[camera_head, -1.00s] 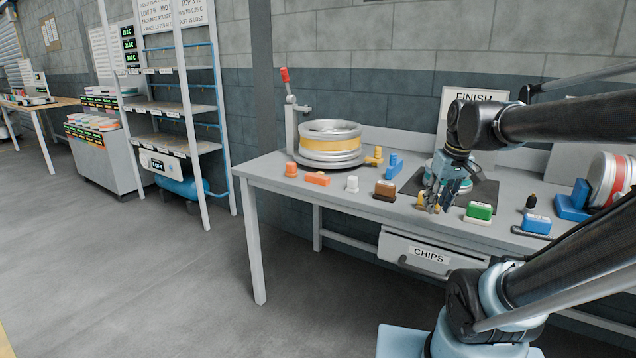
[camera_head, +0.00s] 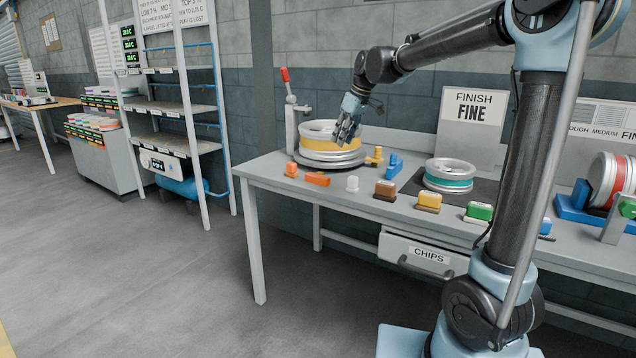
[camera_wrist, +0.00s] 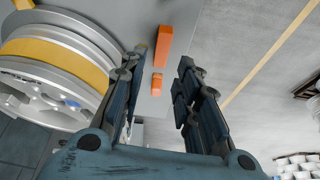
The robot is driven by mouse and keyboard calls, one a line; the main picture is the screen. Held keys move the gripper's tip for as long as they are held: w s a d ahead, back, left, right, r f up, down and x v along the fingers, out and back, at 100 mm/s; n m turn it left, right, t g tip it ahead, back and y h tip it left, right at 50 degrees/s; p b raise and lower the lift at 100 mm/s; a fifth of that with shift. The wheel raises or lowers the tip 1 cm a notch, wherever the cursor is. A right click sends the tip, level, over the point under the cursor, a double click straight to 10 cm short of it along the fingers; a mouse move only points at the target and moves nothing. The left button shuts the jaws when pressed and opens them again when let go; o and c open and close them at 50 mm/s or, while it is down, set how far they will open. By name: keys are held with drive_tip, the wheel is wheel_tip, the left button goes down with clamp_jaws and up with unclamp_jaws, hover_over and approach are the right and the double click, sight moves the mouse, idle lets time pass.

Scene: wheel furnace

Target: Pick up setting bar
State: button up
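No label marks the setting bar; the long orange bar (camera_head: 317,179) lying flat near the front left edge of the bench looks most like it. In the wrist view an orange bar (camera_wrist: 163,44) shows beyond and between my fingertips, with a smaller orange piece (camera_wrist: 156,82) nearer. The small orange piece (camera_head: 291,170) stands left of the bar in the head view. My gripper (camera_head: 347,132) is by the right side of the yellow-banded wheel (camera_head: 330,147), above bench height. My gripper (camera_wrist: 163,60) is open and empty, apart from the bar.
The wheel sits on a round base beside a red-handled post (camera_head: 290,105). White (camera_head: 352,184), brown (camera_head: 385,189), yellow (camera_head: 429,201) and green (camera_head: 479,211) pieces line the bench front. A teal-banded wheel (camera_head: 449,175) lies right. Floor left of the bench is clear.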

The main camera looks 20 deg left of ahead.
sight(317, 175)
drive_tip(key=shift+n, duration=0.4)
drive_tip(key=a+x, duration=0.1)
drive_tip(key=x, duration=0.5)
drive_tip(key=a+x, duration=0.1)
drive_tip(key=x, duration=0.5)
drive_tip(key=a+r+x, duration=0.1)
drive_tip(key=x, duration=0.5)
drive_tip(key=shift+w+a+f, duration=0.15)
drive_tip(key=shift+a, duration=0.15)
drive_tip(key=shift+c, duration=0.2)
clamp_jaws()
